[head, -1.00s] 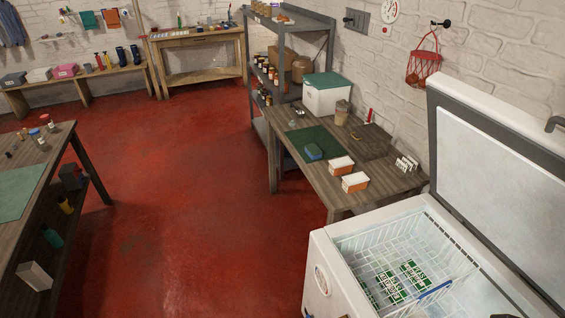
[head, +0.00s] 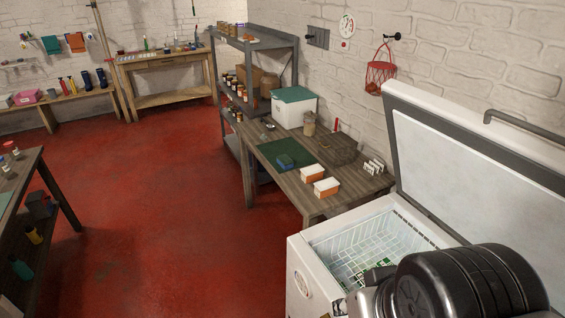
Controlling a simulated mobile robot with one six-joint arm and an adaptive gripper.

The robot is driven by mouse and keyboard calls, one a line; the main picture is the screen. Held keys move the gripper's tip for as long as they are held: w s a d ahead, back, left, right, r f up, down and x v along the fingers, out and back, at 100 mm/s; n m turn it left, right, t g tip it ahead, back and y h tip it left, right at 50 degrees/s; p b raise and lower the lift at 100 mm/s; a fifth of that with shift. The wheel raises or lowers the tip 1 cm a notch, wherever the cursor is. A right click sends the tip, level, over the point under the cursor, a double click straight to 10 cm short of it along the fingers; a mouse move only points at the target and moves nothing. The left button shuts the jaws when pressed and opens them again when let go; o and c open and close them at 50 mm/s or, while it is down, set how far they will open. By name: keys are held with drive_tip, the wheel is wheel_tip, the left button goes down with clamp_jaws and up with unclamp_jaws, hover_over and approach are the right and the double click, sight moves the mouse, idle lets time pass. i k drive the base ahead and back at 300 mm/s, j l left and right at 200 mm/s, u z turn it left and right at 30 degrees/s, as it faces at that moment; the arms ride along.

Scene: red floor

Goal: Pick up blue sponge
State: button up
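Part of my own arm shows dark and rounded at the bottom right, over the open chest freezer. My gripper's fingers cannot be seen in the head view.
The open chest freezer (head: 297,249) stands at the near end of the table, lid raised. Orange-and-white tubs (head: 326,188), a wire basket (head: 340,149) and a white box with a green lid (head: 294,107) share the tabletop. The red floor (head: 170,210) left of the table is clear.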

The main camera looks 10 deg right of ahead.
sight(284, 161)
drive_tip(key=i+j, duration=0.1)
drive_tip(key=j, duration=0.25)
drive_tip(key=i+j, duration=0.1)
drive_tip(key=j, duration=0.25)
drive_tip(key=i+j+z, duration=0.15)
drive_tip(key=i+j, duration=0.2)
drive_tip(key=i+j+z, duration=0.15)
drive_tip(key=i+j, duration=0.15)
drive_tip(key=i+j+z, duration=0.1)
drive_tip(key=i+j, duration=0.2)
drive_tip(key=j, duration=0.15)
drive_tip(key=i+j+z, duration=0.15)
drive_tip(key=j, duration=0.3)
drive_tip(key=i+j+z, duration=0.15)
drive_tip(key=i+j, duration=0.2)
drive_tip(key=i+z, duration=0.4)
drive_tip(key=i, duration=1.05)
